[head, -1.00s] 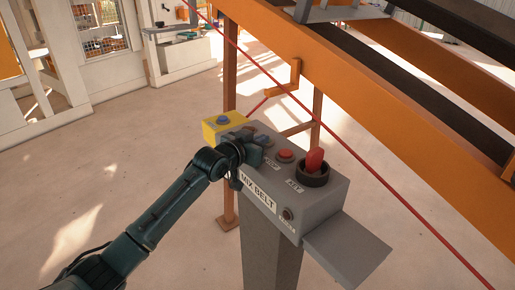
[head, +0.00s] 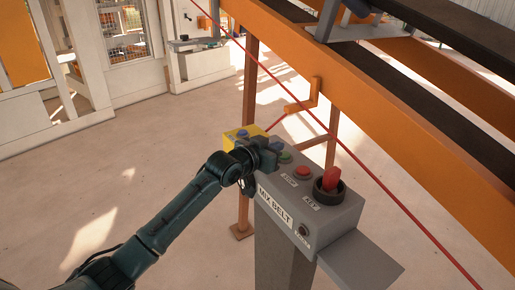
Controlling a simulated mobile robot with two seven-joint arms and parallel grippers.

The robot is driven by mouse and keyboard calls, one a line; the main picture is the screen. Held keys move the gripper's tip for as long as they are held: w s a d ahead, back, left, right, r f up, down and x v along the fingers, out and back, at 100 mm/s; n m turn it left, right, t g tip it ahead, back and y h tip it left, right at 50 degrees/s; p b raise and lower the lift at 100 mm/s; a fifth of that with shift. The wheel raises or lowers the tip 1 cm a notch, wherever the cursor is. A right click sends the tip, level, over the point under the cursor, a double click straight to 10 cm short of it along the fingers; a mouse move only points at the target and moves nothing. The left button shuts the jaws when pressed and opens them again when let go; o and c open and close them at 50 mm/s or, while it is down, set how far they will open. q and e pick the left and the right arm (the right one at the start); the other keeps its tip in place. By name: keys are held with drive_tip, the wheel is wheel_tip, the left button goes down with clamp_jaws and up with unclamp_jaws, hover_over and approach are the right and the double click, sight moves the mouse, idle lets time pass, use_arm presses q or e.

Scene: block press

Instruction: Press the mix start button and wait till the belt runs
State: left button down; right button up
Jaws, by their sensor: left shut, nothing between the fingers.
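The grey control box labelled MIX BELT (head: 345,212) stands on a grey post. My left gripper (head: 268,157) is shut and empty at the left part of the box, close beside the green button. It hides part of the box top, and I cannot tell whether it touches anything. A black belt (head: 400,103) runs between orange beams at the upper right. My right gripper is out of view.
A red cord (head: 350,154) runs diagonally behind the box, before the orange frame (head: 390,115). A grey shelf (head: 360,262) juts from the front. The floor at left is clear.

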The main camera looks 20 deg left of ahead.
use_arm(q)
drive_tip(key=b+v, duration=0.1)
drive_tip(key=v, duration=0.6)
drive_tip(key=shift+s, duration=0.35)
drive_tip(key=shift+a+r, duration=0.1)
drive_tip(key=s+d+f+n+g+y, duration=0.1)
drive_tip(key=s+f, duration=0.5)
drive_tip(key=f, duration=0.4)
drive_tip(key=s+d+f+g, duration=0.1)
drive_tip(key=s+f, duration=0.5)
drive_tip(key=f, duration=0.4)
drive_tip(key=s+f+g+y, duration=0.1)
drive_tip(key=s+f, duration=0.4)
drive_tip(key=s, duration=0.4)
drive_tip(key=s+f+n+g+y, duration=0.1)
drive_tip(key=s+f, duration=0.5)
drive_tip(key=s, duration=0.3)
drive_tip(key=shift+f, duration=0.3)
drive_tip(key=shift+w+d, duration=0.1)
